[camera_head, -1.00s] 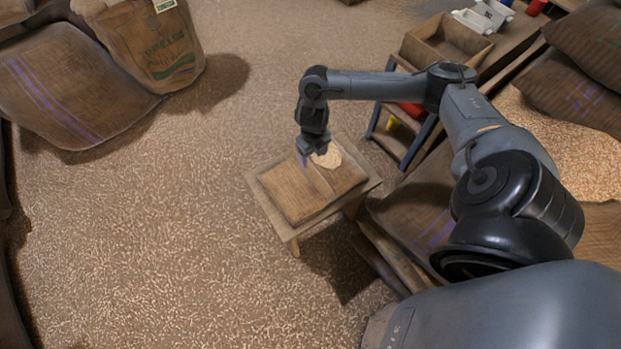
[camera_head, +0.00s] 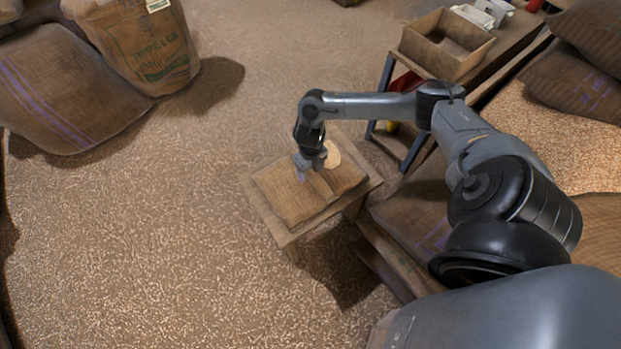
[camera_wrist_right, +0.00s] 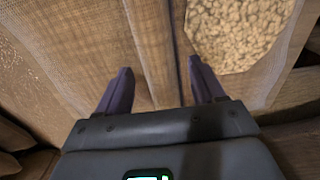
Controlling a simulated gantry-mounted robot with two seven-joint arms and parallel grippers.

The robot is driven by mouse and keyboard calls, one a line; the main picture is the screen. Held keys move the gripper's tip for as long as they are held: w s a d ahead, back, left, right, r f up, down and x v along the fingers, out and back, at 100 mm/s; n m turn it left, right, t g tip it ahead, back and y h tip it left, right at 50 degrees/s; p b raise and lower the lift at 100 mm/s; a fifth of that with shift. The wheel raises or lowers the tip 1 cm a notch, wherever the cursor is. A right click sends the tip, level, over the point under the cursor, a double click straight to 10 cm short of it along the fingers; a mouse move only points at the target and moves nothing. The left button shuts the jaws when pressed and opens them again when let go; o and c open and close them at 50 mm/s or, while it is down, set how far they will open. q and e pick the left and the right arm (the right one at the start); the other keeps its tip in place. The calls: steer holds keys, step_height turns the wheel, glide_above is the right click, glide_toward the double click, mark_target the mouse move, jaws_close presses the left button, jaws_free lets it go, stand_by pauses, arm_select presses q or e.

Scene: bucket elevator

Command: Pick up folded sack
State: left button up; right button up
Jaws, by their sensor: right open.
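The folded sack (camera_head: 288,200) is brown woven cloth and lies flat on a small wooden stool (camera_head: 283,238). A fold line runs across it. My right gripper (camera_head: 303,172) points down over the far part of the sack, close to its surface. In the right wrist view the gripper (camera_wrist_right: 160,90) is open, its two dark fingers apart, with the sack's weave (camera_wrist_right: 95,45) and fold edge between and beyond them. I cannot tell whether the fingertips touch the cloth. My left gripper is in neither view.
A round pale patch of grain (camera_head: 333,155) is beside the gripper on the stool's far side; it also shows in the wrist view (camera_wrist_right: 238,30). A shelf bench with a wooden box (camera_head: 445,45) stands at right. Full sacks (camera_head: 70,90) lie at left. The pellet-strewn floor at left is open.

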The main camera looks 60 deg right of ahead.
steer(key=shift+f, duration=0.3)
steer(key=shift+w+r, duration=0.1)
steer(key=shift+r, duration=0.05)
jaws_close()
